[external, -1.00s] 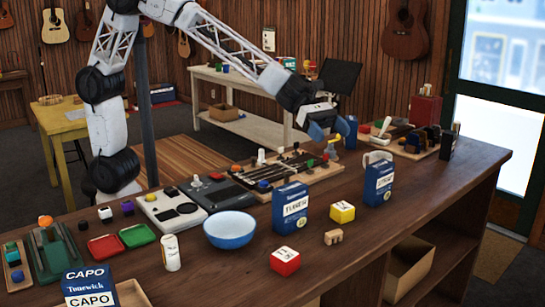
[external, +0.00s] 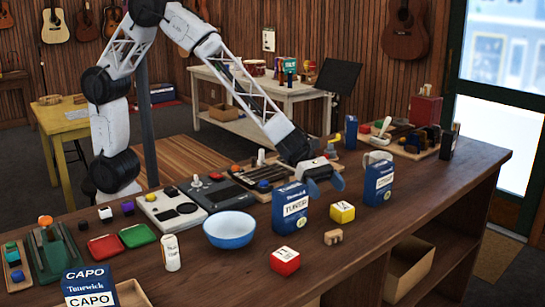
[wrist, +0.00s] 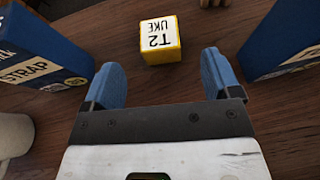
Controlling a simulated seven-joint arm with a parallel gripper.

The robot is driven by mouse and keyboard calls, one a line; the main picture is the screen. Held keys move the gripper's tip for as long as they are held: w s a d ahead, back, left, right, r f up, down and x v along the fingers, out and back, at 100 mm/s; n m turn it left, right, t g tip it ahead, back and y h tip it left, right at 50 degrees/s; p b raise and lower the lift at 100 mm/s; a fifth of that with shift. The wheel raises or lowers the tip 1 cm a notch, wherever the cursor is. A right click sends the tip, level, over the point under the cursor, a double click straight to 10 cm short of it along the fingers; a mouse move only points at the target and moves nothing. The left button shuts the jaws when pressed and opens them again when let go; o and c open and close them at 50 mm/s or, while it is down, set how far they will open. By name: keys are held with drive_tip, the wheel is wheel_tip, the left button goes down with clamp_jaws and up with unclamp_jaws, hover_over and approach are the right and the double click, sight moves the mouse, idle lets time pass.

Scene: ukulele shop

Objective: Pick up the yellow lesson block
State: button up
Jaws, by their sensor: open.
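The yellow lesson block (external: 342,211) is a small cube with a white label on top. It sits on the wooden counter between two blue boxes. In the wrist view the yellow block (wrist: 160,40) shows ahead of my fingertips, roughly midway between them, with its label reading "T2 UKE". My gripper (external: 326,186) has blue fingers and hangs low behind the block, in the gap between the boxes. In the wrist view my gripper (wrist: 161,78) is open and empty, its fingers apart from the block.
A blue tuner box (external: 290,208) stands left of the block and a blue strap box (external: 378,183) stands right. A red block (external: 285,261), a small wooden piece (external: 333,237) and a blue bowl (external: 229,229) are nearby. The counter's front right is clear.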

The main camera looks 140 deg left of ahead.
sight(342, 205)
drive_tip(key=shift+w, duration=0.1)
drive_tip(key=shift+x, duration=1.2)
drive_tip(key=shift+w+f, duration=0.1)
drive_tip(key=shift+w, duration=0.05)
drive_tip(key=shift+x, duration=2.45)
drive_tip(key=shift+c, duration=0.3)
drive_tip(key=c, duration=1)
